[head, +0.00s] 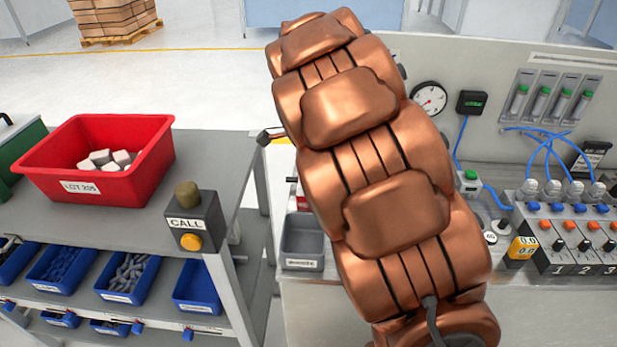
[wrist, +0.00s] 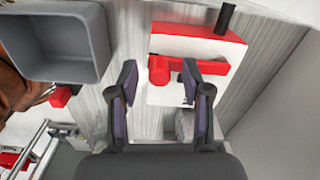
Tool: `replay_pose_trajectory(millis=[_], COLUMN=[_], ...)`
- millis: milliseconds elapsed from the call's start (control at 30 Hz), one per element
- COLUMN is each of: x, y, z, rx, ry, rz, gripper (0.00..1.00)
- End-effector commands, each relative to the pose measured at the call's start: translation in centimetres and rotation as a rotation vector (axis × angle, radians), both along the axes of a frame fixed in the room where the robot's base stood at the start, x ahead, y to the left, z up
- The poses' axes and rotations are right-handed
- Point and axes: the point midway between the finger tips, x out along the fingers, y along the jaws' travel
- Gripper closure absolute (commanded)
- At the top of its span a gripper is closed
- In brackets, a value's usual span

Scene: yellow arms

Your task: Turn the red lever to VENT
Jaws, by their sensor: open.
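In the wrist view the red lever (wrist: 177,64) is on a white box (wrist: 172,95). It has a rounded red end at the left and a bar running to the right. A red strip and a short black post are at the box's far edge. My gripper (wrist: 159,76) is open, its two dark fingers on either side of the rounded red end; I cannot tell whether they touch it. The right finger covers part of the bar. A dark marking on the box is mostly hidden, so I cannot read VENT. In the head view my copper arm hides my gripper and most of the box.
A grey bin (wrist: 54,72) stands left of the box; it also shows in the head view (head: 302,262). A side table holds a red crate (head: 150,160) and a CALL button box (head: 196,222). A gauge (head: 429,98) and a valve panel (head: 565,262) are at the right.

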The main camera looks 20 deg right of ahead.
Motion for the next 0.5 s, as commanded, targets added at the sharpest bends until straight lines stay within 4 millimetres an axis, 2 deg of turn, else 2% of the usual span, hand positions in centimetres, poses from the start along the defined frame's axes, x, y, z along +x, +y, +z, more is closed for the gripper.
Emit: replay_pose_trajectory(millis=[167,500], x=[0.1,0.1], y=[0.0,0.0], z=[1.3,6.7], rx=[0.000,-0.002], ry=[-0.004,-0.006], rz=[0.000,0.002], gripper=[0.51,0.51])
